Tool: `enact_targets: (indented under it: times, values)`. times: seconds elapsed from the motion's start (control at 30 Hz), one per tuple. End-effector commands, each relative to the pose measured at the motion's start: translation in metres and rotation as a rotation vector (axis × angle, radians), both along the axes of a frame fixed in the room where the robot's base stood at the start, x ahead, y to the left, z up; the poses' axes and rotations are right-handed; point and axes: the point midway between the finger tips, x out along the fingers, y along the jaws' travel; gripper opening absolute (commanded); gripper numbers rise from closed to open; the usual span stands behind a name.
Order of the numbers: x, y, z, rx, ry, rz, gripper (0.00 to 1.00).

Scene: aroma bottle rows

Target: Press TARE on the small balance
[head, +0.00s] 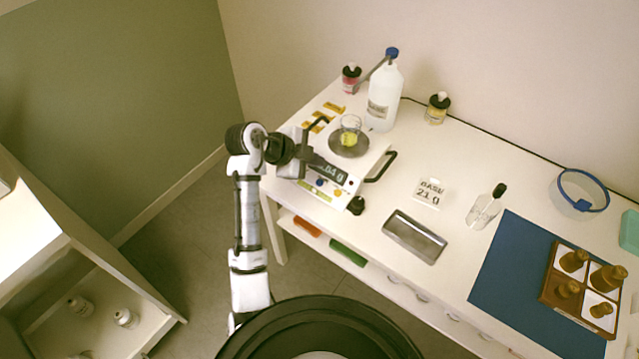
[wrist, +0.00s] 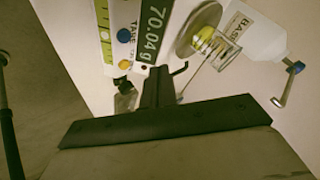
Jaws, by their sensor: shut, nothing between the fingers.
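The small white balance (head: 309,186) stands at the left end of the white table. A glass beaker (head: 351,124) with yellow-green contents sits on its round pan (head: 349,148). The display (wrist: 155,35) reads 70.04 g in the wrist view. A blue button (wrist: 124,35) lies beside the word TARE, with an orange button (wrist: 124,64) along the same panel; the blue button (head: 319,182) also shows in the head view. My gripper (wrist: 158,72) is shut and empty, its tips over the display's end in the wrist view. Contact cannot be told.
A large blue-capped bottle (head: 383,97) stands behind the balance, between two small jars (head: 351,79) (head: 437,109). A dark handle (head: 381,167) rises at the balance's right. A metal tray (head: 415,236), a BASE 21 g card (head: 430,192) and a blue mat (head: 500,262) lie further right.

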Motion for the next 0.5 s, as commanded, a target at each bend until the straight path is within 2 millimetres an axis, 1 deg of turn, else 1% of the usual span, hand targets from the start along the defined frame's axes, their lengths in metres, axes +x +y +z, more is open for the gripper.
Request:
enact_targets:
  times: [0.03,0.2,0.33,0.5]
  values:
    - [0.0,0.0,-0.012,-0.002,0.001,0.001,0.0]
    - [0.0,0.0,-0.039,0.0,0.001,-0.001,0.0]
    - [0.0,-0.001,-0.048,0.001,0.0,-0.001,0.0]
    - [0.0,0.0,-0.049,0.0,-0.001,-0.001,0.0]
